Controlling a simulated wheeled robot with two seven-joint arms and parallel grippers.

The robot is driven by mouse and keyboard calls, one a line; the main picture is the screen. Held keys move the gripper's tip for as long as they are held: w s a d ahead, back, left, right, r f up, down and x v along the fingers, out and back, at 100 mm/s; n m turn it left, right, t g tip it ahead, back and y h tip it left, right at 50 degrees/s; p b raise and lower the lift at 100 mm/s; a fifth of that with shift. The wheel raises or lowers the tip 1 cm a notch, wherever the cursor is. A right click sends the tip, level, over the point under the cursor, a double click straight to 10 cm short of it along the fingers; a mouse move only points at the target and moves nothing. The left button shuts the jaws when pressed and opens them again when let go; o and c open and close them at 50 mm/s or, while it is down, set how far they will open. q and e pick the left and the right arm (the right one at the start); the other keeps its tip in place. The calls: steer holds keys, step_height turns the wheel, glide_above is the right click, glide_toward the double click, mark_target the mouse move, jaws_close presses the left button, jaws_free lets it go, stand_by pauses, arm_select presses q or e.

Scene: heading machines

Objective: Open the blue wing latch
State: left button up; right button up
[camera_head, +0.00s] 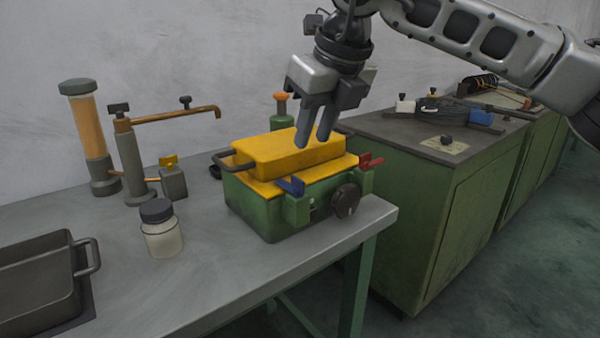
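The blue wing latch (291,186) sits on the front of a green machine box (258,208), near its left front corner block. It sticks out at a slant, pointing up and left. The box has a yellow top (290,152) with a raised yellow block. My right gripper (312,143) comes down from above, over the yellow block, behind and above the blue latch. Its two fingers point down with a gap between them, and nothing shows between them. It appears apart from the latch. My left gripper is out of view.
A red latch (370,161) and a dark round knob (346,201) are on the box's right part. A jar (160,230), a pump with a copper pipe (175,115) and a dark tray (38,285) stand left. Bare table (225,280) lies in front. A green cabinet (400,200) stands right.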

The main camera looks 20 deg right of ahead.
mark_target(298, 178)
steer(key=x, duration=0.9)
steer(key=shift+f, duration=0.1)
jaws_close()
